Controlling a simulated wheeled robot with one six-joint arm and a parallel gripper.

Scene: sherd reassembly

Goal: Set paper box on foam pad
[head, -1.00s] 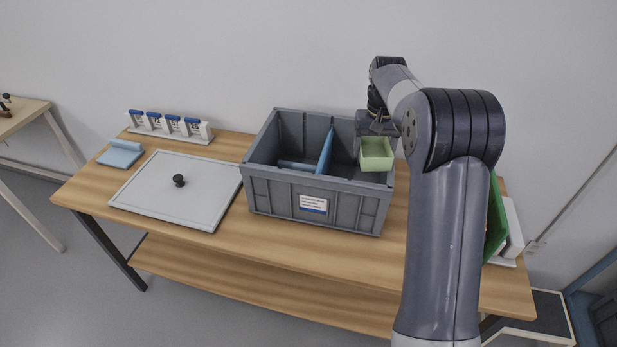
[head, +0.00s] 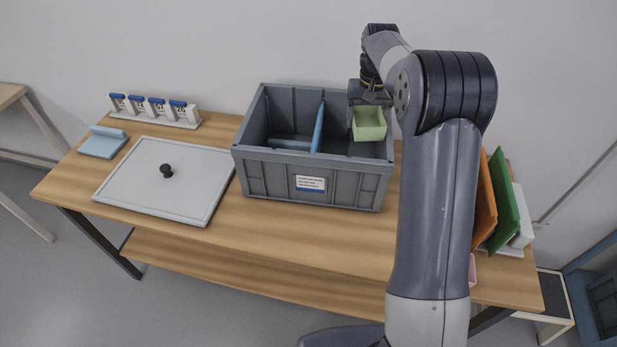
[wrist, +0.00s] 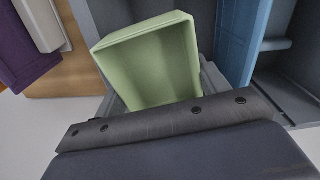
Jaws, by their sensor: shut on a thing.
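A light green, open-topped box (head: 369,126), which I take as the paper box, hangs from my gripper (head: 370,101) over the right compartment of the grey crate (head: 265,172). In the wrist view the green box (wrist: 150,65) is tilted, with its hollow inside facing the camera. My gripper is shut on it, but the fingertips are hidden. I cannot tell for sure which thing is the foam pad; a light blue slab with a raised back edge (head: 102,146) lies at the table's left end.
A blue divider (head: 318,127) splits the crate. A grey lid with a black knob (head: 140,190) lies left of it. A numbered rack (head: 165,120) stands behind the lid. Orange (head: 485,205) and green (head: 506,210) panels stand at right. The table front (head: 270,235) is clear.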

